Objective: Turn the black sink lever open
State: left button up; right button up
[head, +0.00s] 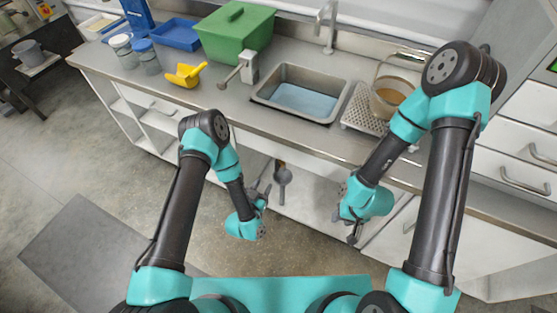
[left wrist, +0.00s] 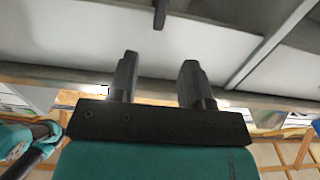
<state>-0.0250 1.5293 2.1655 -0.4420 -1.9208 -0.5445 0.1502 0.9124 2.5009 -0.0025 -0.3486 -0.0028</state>
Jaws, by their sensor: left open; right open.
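The sink (head: 300,92) is a steel basin with pale blue inside, set in the counter. A grey fixture (head: 283,176) with a small brown part at its top hangs under the counter below the sink. I cannot tell whether the black lever is on it. A dark narrow piece (left wrist: 160,12) hangs at the top of the left wrist view, perhaps part of that fixture. My left gripper (head: 263,192) is open and empty in front of the lower shelf, left of the fixture; its two fingers also show apart in the left wrist view (left wrist: 157,70). My right gripper (head: 347,227) is open and empty, low before the counter.
On the counter are a grey tap (head: 328,27), a grey block with a dark-knobbed arm (head: 248,68), a yellow scoop (head: 186,75), a green lidded box (head: 235,32), a blue tray (head: 176,35) and a perforated stand with a bowl (head: 390,94). White shelves (head: 315,205) run below.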

aim_at(276, 164)
pick_arm(q)
jog(key=x, duration=1.4)
jog(key=shift+w, duration=0.2)
grip_shut()
